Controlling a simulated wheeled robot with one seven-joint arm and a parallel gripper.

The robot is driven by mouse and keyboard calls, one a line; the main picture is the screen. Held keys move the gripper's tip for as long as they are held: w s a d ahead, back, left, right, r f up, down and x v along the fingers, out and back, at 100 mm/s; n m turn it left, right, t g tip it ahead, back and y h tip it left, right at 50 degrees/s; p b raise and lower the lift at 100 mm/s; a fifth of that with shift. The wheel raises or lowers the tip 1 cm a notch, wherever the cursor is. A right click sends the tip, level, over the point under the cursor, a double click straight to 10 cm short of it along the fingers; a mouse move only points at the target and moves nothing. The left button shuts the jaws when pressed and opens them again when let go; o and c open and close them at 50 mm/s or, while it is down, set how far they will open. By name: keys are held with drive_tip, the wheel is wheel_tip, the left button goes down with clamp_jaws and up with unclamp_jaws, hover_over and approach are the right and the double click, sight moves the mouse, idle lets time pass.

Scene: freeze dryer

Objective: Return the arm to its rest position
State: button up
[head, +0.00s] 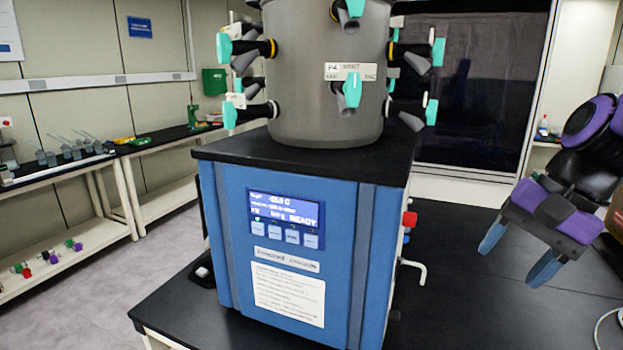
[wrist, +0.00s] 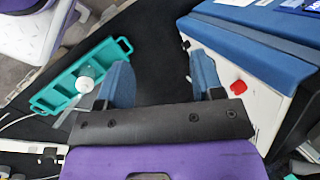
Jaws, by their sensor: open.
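My gripper (head: 519,254) is at the right of the head view, above the black table and to the right of the freeze dryer. Its two blue fingers are apart with nothing between them. In the wrist view my gripper (wrist: 163,80) points down over the dark table top, its fingers spread and empty. The blue freeze dryer (head: 338,265) stands on the table with a grey drum (head: 325,100) on top that carries several valves with teal handles. Its display (head: 286,210) reads READY. The dryer's side with a red knob (wrist: 239,87) shows at the right of the wrist view.
A teal rack (wrist: 58,91) holding a white-capped vial (wrist: 84,84) lies on the table at the left of the wrist view. A white hose fitting (head: 415,268) sticks out from the dryer's right side. Side benches (head: 60,172) with small lab items stand at the left.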

drive_tip(key=s+d+r+n+t+h, duration=0.3)
drive_tip(key=s+r+n+t+h, duration=0.1)
drive_tip(key=n, duration=0.3)
drive_tip(key=shift+s+d+r+n+t+h, duration=0.15)
drive_tip(key=shift+s+d+n+t+h, duration=0.2)
drive_tip(key=shift+s, duration=0.45)
